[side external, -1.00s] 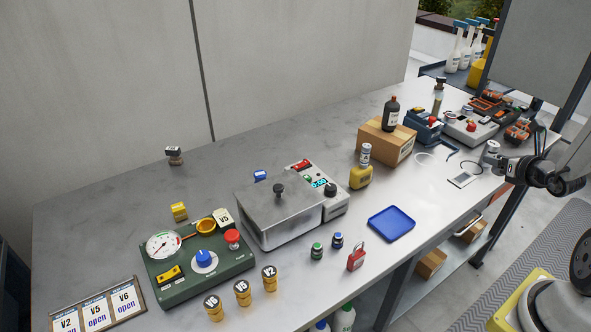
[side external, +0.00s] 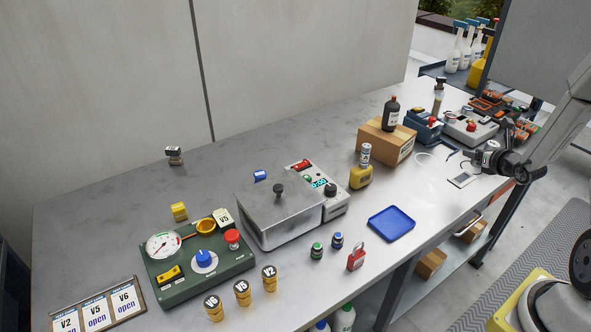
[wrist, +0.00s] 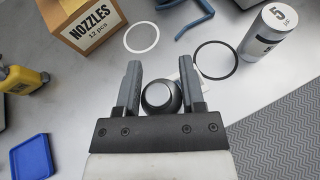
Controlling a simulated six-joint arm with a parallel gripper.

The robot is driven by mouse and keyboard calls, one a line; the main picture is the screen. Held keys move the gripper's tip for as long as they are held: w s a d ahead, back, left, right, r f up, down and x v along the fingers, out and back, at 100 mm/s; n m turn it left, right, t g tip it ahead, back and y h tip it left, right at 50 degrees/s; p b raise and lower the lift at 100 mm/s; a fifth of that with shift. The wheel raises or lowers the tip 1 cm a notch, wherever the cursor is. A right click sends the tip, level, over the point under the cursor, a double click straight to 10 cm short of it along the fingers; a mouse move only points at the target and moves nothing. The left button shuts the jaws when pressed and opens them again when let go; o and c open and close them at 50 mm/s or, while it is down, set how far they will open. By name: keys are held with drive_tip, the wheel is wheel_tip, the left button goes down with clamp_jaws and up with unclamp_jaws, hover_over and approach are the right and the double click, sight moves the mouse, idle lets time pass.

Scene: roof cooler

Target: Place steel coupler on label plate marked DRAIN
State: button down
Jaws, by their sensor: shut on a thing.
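My gripper (wrist: 160,68) shows in the wrist view with its two fingers on either side of a rounded dark and grey metal piece, apparently the steel coupler (wrist: 160,97). The gripper is shut on this piece. In the side view my gripper (side external: 483,158) is over the right part of the bench, and the held piece cannot be made out there. No plate with readable DRAIN lettering shows in either view. A pale flat plate (side external: 464,181) lies near the gripper in the side view, with no readable text.
A NOZZLES box (wrist: 88,22), a 5 µF can (wrist: 267,36), a white ring (wrist: 142,37) and a black ring (wrist: 216,60) surround the gripper. A blue tray (side external: 391,223) lies near the bench's front edge. Signs reading V2, V5 and V6 (side external: 97,305) stand at far left.

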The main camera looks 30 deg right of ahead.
hover_over(460, 175)
drive_tip(key=shift+s+a+f, duration=0.15)
drive_tip(key=shift+f, duration=1.9)
drive_tip(key=shift+f, duration=0.2)
drive_tip(key=shift+w+f, duration=0.2)
drive_tip(key=shift+f, duration=1.4)
drive_tip(key=shift+f, duration=0.15)
drive_tip(key=shift+c, duration=1)
unclamp_jaws()
